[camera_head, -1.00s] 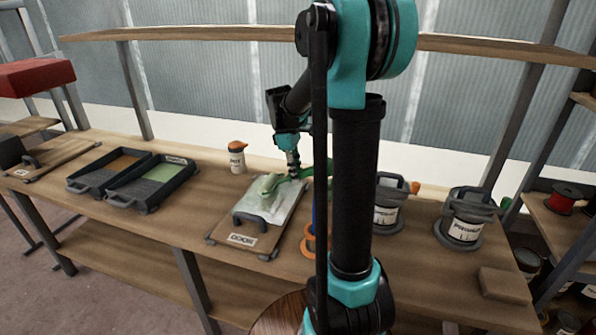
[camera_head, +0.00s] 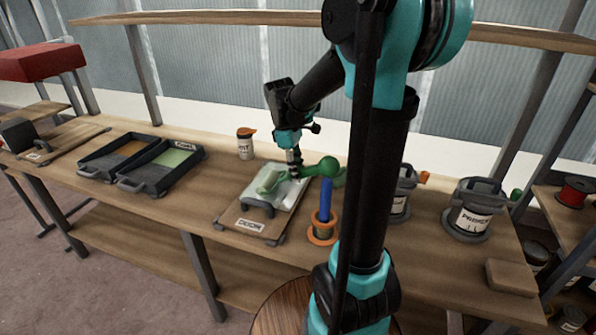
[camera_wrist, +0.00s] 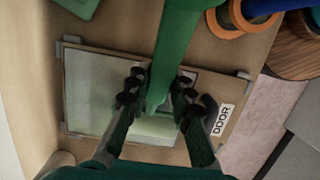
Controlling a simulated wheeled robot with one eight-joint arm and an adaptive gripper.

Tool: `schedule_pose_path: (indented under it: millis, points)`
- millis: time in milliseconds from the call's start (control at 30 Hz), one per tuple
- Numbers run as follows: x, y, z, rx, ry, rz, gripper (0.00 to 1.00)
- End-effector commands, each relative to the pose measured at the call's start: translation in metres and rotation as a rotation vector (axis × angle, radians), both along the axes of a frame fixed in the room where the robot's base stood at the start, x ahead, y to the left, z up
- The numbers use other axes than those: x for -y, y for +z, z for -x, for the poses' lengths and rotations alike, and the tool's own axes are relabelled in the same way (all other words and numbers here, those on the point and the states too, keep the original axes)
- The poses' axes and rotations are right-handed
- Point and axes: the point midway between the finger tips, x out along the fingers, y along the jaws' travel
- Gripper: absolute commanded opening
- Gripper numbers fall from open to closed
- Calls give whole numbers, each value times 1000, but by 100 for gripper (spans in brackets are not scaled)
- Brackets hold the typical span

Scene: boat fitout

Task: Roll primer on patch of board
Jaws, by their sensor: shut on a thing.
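The board labelled DOOR (camera_head: 236,216) lies flat on the workbench with a dark handle at its front. A pale, whitish-green patch (camera_head: 287,196) covers much of its surface. My gripper (camera_head: 293,166) is above the board, shut on the green handle of the paint roller (camera_head: 268,180). The roller's head lies over the patch and appears to touch it. In the wrist view, my gripper (camera_wrist: 157,98) has its fingers on both sides of the green roller handle (camera_wrist: 176,45). The roller head shows below between the fingers, over the patch (camera_wrist: 95,95).
Two paint trays, orange-brown (camera_head: 122,157) and green (camera_head: 172,160), stand left. An orange-capped bottle (camera_head: 245,146) is behind the board. A blue-handled item in an orange ring (camera_head: 326,205) stands close right. A primer can (camera_head: 474,218) and wooden block (camera_head: 511,278) are farther right.

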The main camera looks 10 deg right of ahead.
Motion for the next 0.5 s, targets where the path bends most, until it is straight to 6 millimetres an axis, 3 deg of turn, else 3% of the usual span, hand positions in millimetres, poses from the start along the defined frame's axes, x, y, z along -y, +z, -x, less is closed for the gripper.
schedule_pose_path:
  millis: [500]
  points:
    - [0, -4, 0, 0, 0, 0, 0]
